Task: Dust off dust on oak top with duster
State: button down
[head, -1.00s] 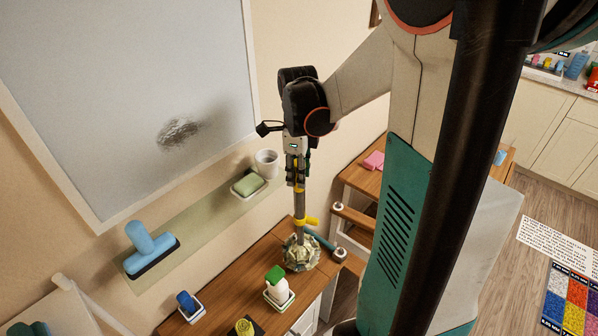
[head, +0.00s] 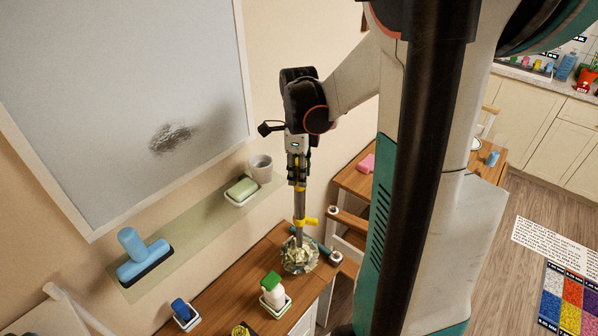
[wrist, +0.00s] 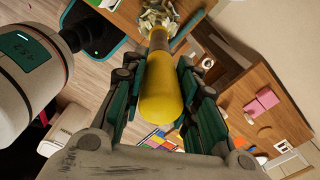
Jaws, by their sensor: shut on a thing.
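My gripper (head: 298,178) points down and is shut on the duster's handle; in the wrist view the yellow handle end (wrist: 162,92) lies between the fingers. The duster has a grey shaft with yellow parts and a pale, ruffled head (head: 299,256). The head is at the right part of the oak top (head: 238,282), low over it or touching; I cannot tell which. The head also shows at the top of the wrist view (wrist: 158,18). I cannot make out dust on the oak top; the duster head hides part of it.
A green-capped white bottle (head: 273,293) and a blue item (head: 181,309) stand in trays on the oak top. A wall shelf (head: 195,232) holds a blue-handled tool (head: 143,258), a green block (head: 242,187) and a cup (head: 261,168). A whiteboard (head: 110,90) has a dark smudge.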

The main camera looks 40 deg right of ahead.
jog(key=shift+s+a, duration=0.15)
jog(key=shift+a, duration=1.2)
jog(key=shift+d, duration=0.1)
jog(key=shift+d, duration=0.65)
jog(key=shift+r, duration=0.1)
notch_tip(320, 180, up, 7)
jog(key=p, duration=0.4)
jog(key=shift+p, duration=0.35)
